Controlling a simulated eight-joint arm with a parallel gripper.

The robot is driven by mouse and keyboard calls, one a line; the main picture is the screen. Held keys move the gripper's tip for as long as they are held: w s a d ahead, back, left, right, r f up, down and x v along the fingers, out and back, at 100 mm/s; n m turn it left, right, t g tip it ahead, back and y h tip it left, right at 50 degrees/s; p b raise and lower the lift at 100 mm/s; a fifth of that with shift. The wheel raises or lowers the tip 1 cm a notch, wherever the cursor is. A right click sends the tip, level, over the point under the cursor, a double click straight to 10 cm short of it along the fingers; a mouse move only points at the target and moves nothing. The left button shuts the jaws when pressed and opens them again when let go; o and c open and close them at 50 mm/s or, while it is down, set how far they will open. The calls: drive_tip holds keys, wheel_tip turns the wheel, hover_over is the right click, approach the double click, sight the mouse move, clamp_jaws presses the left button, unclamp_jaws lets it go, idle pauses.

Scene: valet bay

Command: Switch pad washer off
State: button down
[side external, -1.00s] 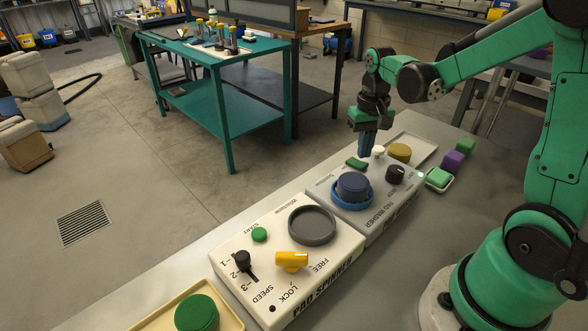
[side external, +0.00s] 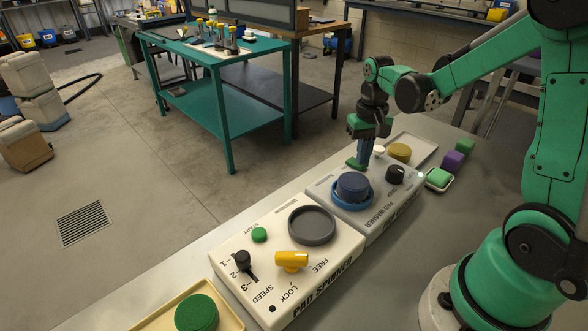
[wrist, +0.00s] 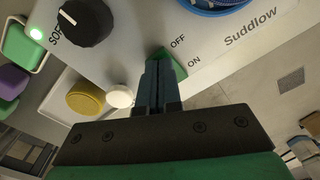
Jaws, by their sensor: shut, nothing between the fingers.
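The pad washer (side external: 322,191) is a pale grey box on the bench with a blue round pad (side external: 352,184) in a blue ring. Its green switch (side external: 353,163) is on the far side of the top. In the wrist view the green switch (wrist: 176,66) lies beside the OFF and ON labels, partly hidden by my fingers. A small green light (wrist: 36,34) glows near a black knob (wrist: 86,20). My gripper (side external: 363,165) is shut and empty, pointing down with its fingertips at the switch. I cannot tell whether they touch it or which way it is tipped.
A white button (wrist: 119,96) and a yellow round pad (wrist: 88,99) are close to my fingers. The pad spinner (side external: 240,275) stands nearer the camera. Green and purple blocks (side external: 453,161) lie to the right.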

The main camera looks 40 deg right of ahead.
drive_tip(key=shift+f, duration=0.2)
drive_tip(key=shift+r, duration=3.5)
drive_tip(key=shift+a+r, duration=0.15)
drive_tip(key=shift+a, duration=0.25)
drive_tip(key=s+a+r+n+t, duration=0.1)
drive_tip(key=s+a+n+t, duration=0.2)
drive_tip(key=a, duration=0.9)
drive_tip(key=n+t, duration=0.3)
drive_tip(key=t, duration=0.1)
drive_tip(key=shift+s, duration=0.15)
